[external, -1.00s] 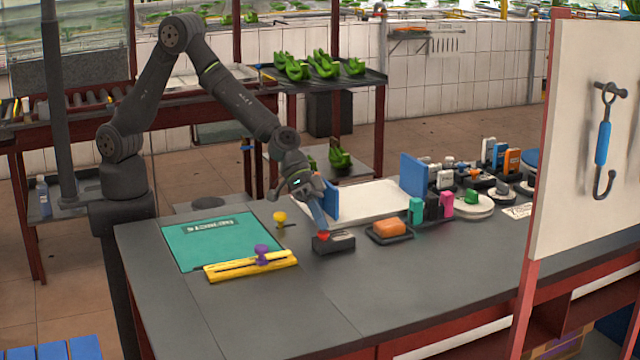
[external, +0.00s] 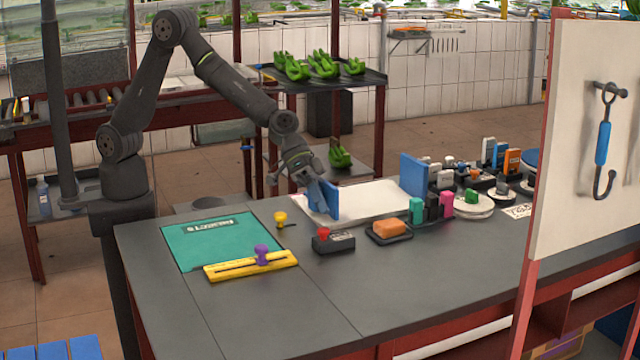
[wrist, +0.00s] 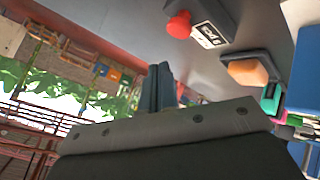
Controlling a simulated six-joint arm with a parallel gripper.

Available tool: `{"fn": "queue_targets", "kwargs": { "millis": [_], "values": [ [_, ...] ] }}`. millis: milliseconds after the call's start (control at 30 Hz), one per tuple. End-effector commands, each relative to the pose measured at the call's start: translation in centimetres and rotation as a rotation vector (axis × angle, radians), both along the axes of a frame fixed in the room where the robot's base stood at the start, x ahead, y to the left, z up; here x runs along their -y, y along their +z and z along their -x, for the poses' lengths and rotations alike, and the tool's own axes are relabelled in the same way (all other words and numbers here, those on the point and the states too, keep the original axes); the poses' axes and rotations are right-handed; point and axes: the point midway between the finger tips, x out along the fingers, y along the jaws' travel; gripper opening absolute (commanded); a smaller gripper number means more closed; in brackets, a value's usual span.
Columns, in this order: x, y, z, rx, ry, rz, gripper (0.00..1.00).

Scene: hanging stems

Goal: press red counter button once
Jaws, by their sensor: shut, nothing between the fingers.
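The red button (external: 323,233) sits on top of a small dark counter box (external: 334,243) with a light label, on the grey bench. The button also shows in the wrist view (wrist: 179,25), with the labelled box (wrist: 212,22) beside it. My gripper (external: 326,214) is shut and empty. It hangs above and behind the button in the external view, apart from it, in front of the blue upright panel. In the wrist view the closed fingers (wrist: 158,80) show below the button, with a gap between them.
An orange block on a dark tray (external: 390,230) stands just right of the counter box. A yellow knob (external: 280,218) and a yellow slider with a purple knob (external: 250,265) lie to the left. A white board with blue panels (external: 375,200) is behind. The bench front is clear.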

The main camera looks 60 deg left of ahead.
Motion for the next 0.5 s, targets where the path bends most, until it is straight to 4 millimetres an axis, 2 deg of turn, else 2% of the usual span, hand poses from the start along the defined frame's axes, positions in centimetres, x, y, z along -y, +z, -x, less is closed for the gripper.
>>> {"fn": "queue_targets", "kwargs": {
  "millis": [200, 500],
  "values": [
    [0.0, 2.1, 0.0, 0.002, -0.001, 0.001, 0.0],
    [0.0, 2.6, 0.0, 0.0, 0.0, 0.0, 0.0]
  ]
}}
